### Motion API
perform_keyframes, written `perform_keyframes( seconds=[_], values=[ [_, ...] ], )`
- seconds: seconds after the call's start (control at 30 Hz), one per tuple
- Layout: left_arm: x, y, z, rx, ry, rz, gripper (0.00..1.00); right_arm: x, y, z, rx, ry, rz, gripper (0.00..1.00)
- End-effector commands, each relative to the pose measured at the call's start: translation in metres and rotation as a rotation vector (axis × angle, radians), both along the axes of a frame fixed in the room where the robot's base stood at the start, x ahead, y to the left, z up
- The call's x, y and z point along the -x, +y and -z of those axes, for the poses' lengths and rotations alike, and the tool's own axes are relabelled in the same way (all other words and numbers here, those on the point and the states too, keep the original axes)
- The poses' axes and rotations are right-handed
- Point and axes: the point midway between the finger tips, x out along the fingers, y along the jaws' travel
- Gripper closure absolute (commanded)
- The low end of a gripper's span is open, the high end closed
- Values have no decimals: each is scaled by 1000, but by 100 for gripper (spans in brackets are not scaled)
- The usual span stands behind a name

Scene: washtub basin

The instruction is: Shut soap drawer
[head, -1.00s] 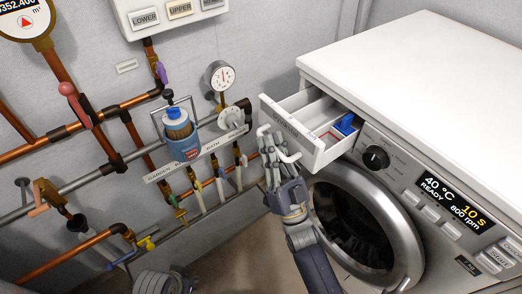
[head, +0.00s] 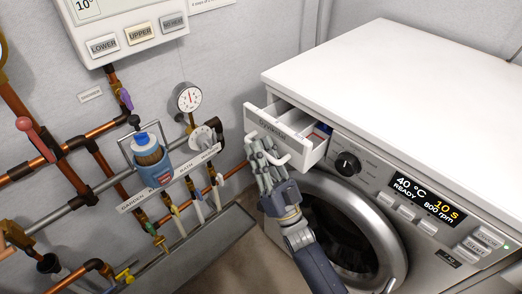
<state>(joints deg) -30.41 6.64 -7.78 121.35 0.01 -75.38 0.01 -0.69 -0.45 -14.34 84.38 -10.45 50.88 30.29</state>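The soap drawer (head: 305,149) is white and sticks partly out of the top left of the washing machine's front. Inside its open top I see dividers and a bit of blue and red at the right. My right gripper (head: 264,149) is at the drawer's front, by its pale handle (head: 281,159). Its fingers look spread and extended against the front, partly covering the handle and the front's label. I cannot tell exactly which fingers touch. My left gripper is not in view.
The washing machine (head: 400,85) has a round door (head: 340,235), a knob (head: 347,163) and a lit display (head: 428,201) below and right of the drawer. Copper pipes, valves, a gauge (head: 189,97) and a blue bottle (head: 150,160) line the wall at left.

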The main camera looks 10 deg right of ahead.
Motion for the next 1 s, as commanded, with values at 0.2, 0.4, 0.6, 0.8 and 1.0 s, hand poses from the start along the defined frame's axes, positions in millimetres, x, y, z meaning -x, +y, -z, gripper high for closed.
perform_keyframes(
  seconds=[0.2,0.4,0.6,0.8,1.0],
  values=[
    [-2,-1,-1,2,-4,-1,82,18,-8,21,2,7,-1,80],
    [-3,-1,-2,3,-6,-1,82,47,-22,52,3,7,1,80],
    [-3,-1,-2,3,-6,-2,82,68,-32,74,1,5,0,80],
    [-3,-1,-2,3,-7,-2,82,78,-36,83,1,3,0,80],
    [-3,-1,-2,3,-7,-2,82,78,-37,83,1,2,0,80]
  ],
)
